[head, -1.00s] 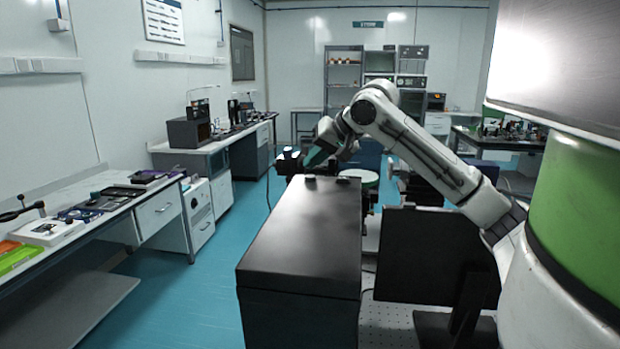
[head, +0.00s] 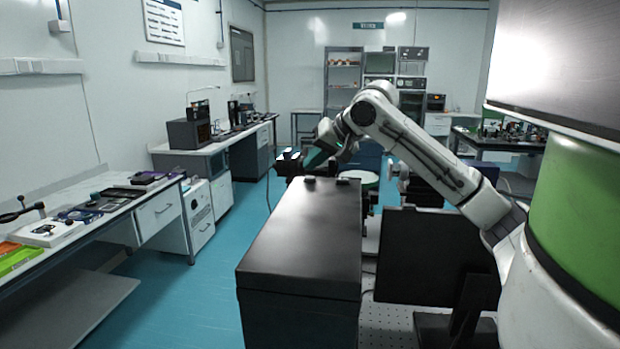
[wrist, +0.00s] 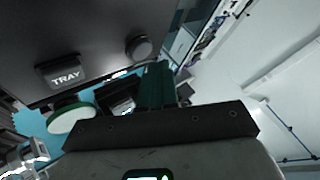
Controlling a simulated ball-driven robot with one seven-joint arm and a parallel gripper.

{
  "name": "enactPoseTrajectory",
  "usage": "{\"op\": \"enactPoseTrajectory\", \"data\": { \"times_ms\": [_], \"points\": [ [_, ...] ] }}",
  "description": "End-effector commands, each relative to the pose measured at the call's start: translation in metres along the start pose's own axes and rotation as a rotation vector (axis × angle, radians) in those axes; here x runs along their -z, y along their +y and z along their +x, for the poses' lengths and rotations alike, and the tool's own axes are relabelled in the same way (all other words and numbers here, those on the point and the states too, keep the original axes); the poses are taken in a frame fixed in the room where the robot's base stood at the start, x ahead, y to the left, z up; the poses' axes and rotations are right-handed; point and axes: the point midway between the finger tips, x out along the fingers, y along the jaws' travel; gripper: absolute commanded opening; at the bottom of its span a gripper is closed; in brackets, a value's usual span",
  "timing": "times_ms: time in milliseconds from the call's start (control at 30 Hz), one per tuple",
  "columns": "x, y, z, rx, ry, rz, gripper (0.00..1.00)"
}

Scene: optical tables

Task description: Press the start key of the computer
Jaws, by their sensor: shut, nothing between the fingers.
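A large black box (head: 300,225) stands in front of me in the head view. Two small dark knobs show at the far end of its top. In the wrist view its dark panel (wrist: 110,20) fills the upper left. A raised key marked TRAY (wrist: 60,72) and a round dark key (wrist: 139,48) without a readable label are on it. I cannot tell whether the round one is the start key. My gripper (head: 287,162) is at the box's far end. In the wrist view its dark green fingers (wrist: 156,85) are shut and empty, below the round key, with no clear contact.
A black monitor-like panel (head: 432,255) stands right of the box on a perforated table. A round white-topped item (head: 358,177) is beyond the box. A bench (head: 95,215) with tools is at the left. The blue floor (head: 200,290) between is clear.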

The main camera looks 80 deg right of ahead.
Motion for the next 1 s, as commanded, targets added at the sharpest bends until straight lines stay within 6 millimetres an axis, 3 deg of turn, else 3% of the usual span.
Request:
{"op": "enactPoseTrajectory", "data": {
  "times_ms": [1000],
  "points": [
    [-0.0044,0.0041,0.0057,0.001,0.0,0.0,0.0]
  ]
}}
